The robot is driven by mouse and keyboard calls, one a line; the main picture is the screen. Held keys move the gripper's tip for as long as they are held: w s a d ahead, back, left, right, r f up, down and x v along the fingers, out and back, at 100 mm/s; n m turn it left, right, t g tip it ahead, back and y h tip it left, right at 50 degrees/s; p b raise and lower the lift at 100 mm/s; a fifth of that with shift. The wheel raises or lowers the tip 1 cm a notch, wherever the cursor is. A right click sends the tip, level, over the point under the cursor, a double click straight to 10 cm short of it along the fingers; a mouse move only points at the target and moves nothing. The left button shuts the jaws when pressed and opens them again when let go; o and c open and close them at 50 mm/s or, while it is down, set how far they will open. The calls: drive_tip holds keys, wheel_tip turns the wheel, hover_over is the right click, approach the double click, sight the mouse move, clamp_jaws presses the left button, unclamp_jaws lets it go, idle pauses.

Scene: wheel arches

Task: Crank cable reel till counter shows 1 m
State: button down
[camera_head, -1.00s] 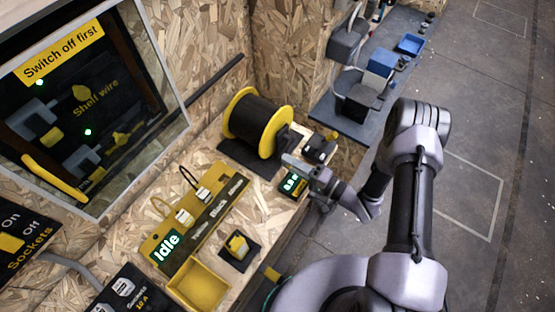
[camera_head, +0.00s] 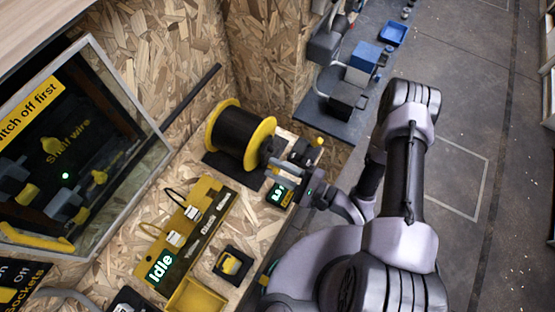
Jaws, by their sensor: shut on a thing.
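The cable reel (camera_head: 238,132), black cable between yellow flanges, stands on a dark base on the wooden bench. A small counter (camera_head: 280,194) with lit green digits sits just in front of it; the digits are too small to read surely. My gripper (camera_head: 280,166) is at the reel's right side, shut on what appears to be the crank handle. The handle itself is mostly hidden by the fingers.
A yellow panel with plugs and an "Idle" display (camera_head: 160,268) lies left of the counter. A yellow tray (camera_head: 196,297) and a black-framed yellow switch (camera_head: 232,263) are nearer. A glass-fronted cabinet (camera_head: 75,150) stands left. A dark shelf with blue bins (camera_head: 392,34) is behind.

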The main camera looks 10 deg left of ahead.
drive_tip(key=shift+w+m, duration=0.1)
drive_tip(key=shift+m, duration=0.3)
drive_tip(key=c, duration=1.1)
unclamp_jaws()
drive_tip(key=shift+d, duration=0.1)
drive_tip(key=shift+c, duration=0.2)
drive_tip(key=p+v, duration=0.1)
drive_tip(key=v, duration=0.6)
drive_tip(key=shift+d, duration=0.2)
